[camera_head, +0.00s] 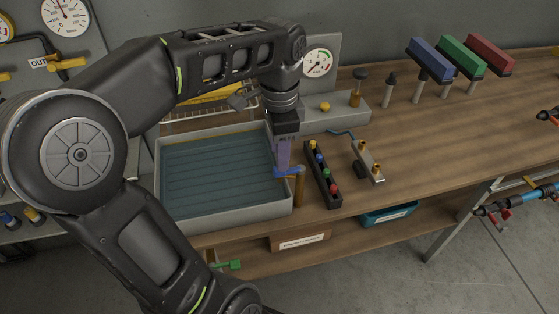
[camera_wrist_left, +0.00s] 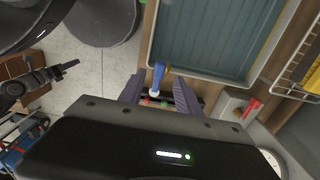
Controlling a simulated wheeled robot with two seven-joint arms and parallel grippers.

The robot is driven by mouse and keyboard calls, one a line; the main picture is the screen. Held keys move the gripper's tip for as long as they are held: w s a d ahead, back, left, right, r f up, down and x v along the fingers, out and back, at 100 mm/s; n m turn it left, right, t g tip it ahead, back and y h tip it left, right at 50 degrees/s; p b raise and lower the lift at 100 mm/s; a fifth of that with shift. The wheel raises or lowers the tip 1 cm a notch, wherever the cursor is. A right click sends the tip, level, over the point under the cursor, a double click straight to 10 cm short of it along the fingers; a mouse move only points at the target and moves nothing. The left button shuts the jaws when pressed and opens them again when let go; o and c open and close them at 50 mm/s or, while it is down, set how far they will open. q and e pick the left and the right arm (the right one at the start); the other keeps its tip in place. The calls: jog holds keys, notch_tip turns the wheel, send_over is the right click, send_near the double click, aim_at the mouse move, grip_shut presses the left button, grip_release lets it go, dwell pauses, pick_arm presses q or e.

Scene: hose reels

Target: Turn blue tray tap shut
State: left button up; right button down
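The grey tray (camera_head: 222,218) with a blue-green ribbed inside stands on the bench in the head view. The tray also shows at the top of the left wrist view (camera_wrist_left: 152,40). The blue tap handle (camera_head: 290,171) is at the tray's right front corner, beside a tan post. My left gripper (camera_head: 281,162) points down over it with purple fingers. In the left wrist view, the fingers of the left gripper (camera_wrist_left: 160,95) stand apart, and the blue handle (camera_wrist_left: 160,72) shows between them; contact cannot be told. A dark part at the left, apparently my right gripper (camera_wrist_left: 45,80), is small and unclear.
Right of the tap lie a black block with coloured knobs (camera_head: 322,175) and a metal fitting (camera_head: 368,162). A gauge panel (camera_head: 318,63) stands behind. Blue, green and red brush-like blocks (camera_head: 463,55) stand at the back right. The bench's right part is mostly clear.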

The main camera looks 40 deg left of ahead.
pick_arm(q)
jog(key=shift+r, duration=1.75)
